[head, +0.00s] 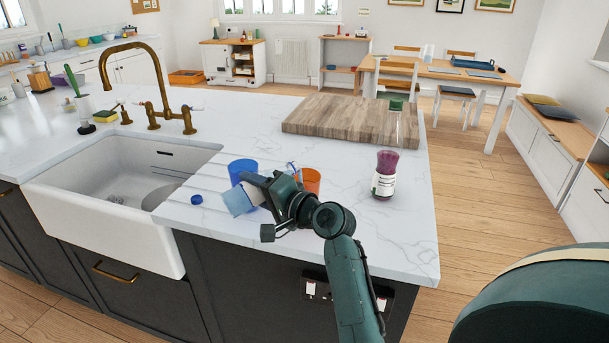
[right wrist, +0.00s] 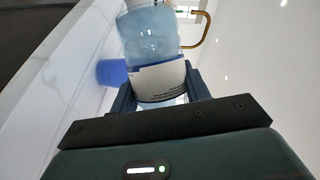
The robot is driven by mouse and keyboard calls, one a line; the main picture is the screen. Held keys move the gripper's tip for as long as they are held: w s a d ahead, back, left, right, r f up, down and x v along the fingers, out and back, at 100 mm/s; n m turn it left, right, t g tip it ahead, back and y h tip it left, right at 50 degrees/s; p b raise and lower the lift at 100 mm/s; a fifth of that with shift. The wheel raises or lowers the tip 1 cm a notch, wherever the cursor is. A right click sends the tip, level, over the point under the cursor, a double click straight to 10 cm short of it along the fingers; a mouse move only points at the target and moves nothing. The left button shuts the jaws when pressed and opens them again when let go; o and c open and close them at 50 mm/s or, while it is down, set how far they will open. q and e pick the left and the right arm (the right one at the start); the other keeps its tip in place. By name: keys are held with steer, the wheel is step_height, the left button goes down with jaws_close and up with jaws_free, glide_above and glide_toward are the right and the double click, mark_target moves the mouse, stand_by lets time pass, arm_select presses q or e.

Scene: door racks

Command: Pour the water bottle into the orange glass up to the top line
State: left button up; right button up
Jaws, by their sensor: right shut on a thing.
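My right gripper (head: 254,190) is shut on the clear, pale-blue water bottle (head: 237,201). The bottle looks strongly tilted above the counter, partly hidden by the gripper in the head view. In the right wrist view the bottle (right wrist: 150,40) sits between the fingers (right wrist: 162,92), with its white and dark-blue label near them. The orange glass (head: 311,181) stands on the counter just behind and right of the gripper, partly hidden by it. Its lines and any water in it cannot be made out. My left gripper is not in view.
A blue cup (head: 241,167) stands behind the bottle. A blue cap (head: 196,199) lies by the sink (head: 100,225). A wooden board (head: 335,117) lies behind. The front right counter is clear.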

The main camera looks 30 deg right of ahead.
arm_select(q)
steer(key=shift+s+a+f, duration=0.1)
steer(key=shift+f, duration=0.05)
arm_select(e)
steer(key=shift+d+r, duration=0.15)
steer(key=shift+r, duration=0.15)
arm_select(q)
steer(key=shift+p, duration=0.4)
arm_select(e)
steer(key=shift+d+r+m, duration=0.1)
steer(key=shift+r+m, duration=0.1)
steer(key=shift+m, duration=0.2)
arm_select(q)
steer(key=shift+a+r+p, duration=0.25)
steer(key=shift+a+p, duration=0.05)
steer(key=shift+p, duration=0.3)
arm_select(e)
steer(key=shift+r+m+t, duration=0.4)
steer(key=shift+r+m, duration=0.2)
steer(key=shift+m, duration=0.1)
stand_by(1.3)
